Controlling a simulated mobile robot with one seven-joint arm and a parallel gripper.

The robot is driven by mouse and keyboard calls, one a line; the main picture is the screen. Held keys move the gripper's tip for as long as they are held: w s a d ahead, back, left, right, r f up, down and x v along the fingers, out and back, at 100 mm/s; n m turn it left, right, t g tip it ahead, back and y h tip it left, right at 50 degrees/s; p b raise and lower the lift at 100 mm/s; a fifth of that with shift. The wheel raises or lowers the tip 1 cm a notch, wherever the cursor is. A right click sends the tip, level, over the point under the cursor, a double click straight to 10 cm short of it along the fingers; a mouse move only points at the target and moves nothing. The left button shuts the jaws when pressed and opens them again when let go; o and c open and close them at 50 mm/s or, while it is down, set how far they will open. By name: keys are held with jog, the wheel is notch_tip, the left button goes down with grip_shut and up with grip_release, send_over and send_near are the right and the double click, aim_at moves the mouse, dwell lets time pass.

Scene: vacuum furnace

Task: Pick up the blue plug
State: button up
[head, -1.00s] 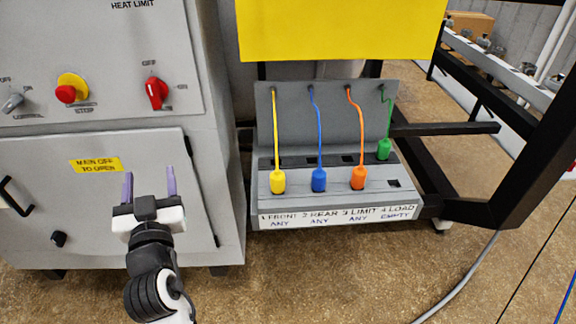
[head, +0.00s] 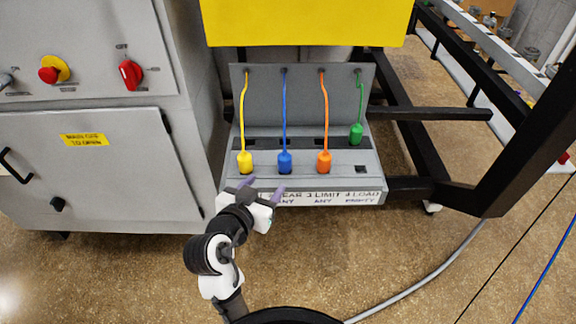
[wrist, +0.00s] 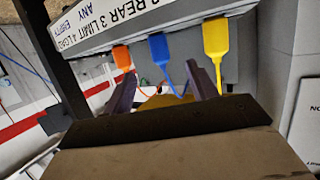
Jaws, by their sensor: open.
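The blue plug (head: 285,163) sits upright in the front row of the grey plug panel (head: 300,100), between the yellow plug (head: 245,163) and the orange plug (head: 324,162). A blue cord runs from its top to the back plate. My gripper (head: 264,187) is open and empty, in front of and slightly below the panel's front edge, a little left of the blue plug. In the wrist view the blue plug (wrist: 158,47) shows beyond and between the two purple fingers (wrist: 165,88), apart from them. The orange plug (wrist: 122,56) and yellow plug (wrist: 216,42) flank it.
A green plug (head: 356,134) sits in the rear row at the right, with an empty front slot (head: 360,169) near it. A grey cabinet (head: 100,180) stands on the left. A yellow panel (head: 310,22) overhangs the back. Black frame bars (head: 430,113) are on the right.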

aim_at(282, 167)
jog(key=shift+f+b+x, duration=0.2)
jog(key=shift+b+x, duration=2.1)
jog(key=shift+b, duration=0.95)
jog(key=shift+r+p+x, duration=0.15)
jog(key=shift+p+x, duration=0.3)
jog(key=shift+x, duration=0.3)
jog(key=shift+r+p+x, duration=0.1)
jog(key=shift+p+x, duration=0.3)
jog(key=shift+x, duration=0.35)
jog(key=p+x, duration=0.1)
jog(key=x, duration=0.2)
jog(key=shift+w+d+f, duration=0.1)
jog(key=shift+w+d, duration=0.1)
jog(key=shift+w, duration=0.1)
jog(key=shift+w+d+f+p, duration=0.2)
jog(key=shift+w+f+p, duration=0.1)
jog(key=shift+w, duration=0.2)
jog(key=c, duration=1.1)
jog(key=shift+o, duration=0.2)
jog(key=shift+r, duration=0.1)
